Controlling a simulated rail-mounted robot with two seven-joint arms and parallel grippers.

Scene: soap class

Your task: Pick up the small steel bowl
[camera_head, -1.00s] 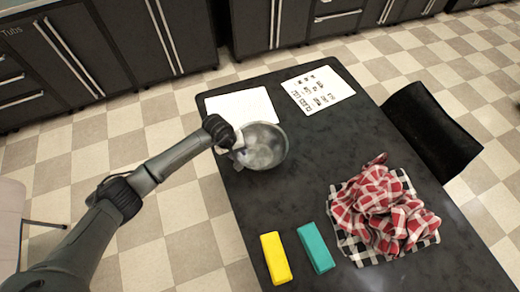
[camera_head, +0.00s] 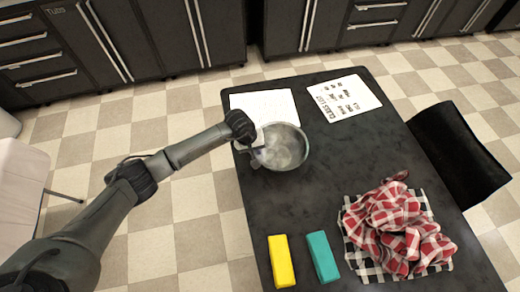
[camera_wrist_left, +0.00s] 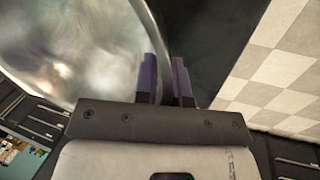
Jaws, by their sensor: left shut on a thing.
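The small steel bowl (camera_head: 283,147) is round and shiny, at the left edge of the dark table in the head view. My left gripper (camera_head: 258,150) reaches it from the left and is shut on its rim. In the left wrist view the bowl (camera_wrist_left: 75,45) fills the upper left, and its rim passes between the two purple-padded fingers of the gripper (camera_wrist_left: 167,80). I cannot tell whether the bowl touches the table. My right gripper is not in view.
On the dark table (camera_head: 300,215) lie a white sheet (camera_head: 265,104), a printed sheet (camera_head: 343,97), a yellow block (camera_head: 281,261), a teal block (camera_head: 322,257) and a red checked cloth (camera_head: 400,230) on a black-and-white one. A black chair (camera_head: 458,155) stands at the right.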

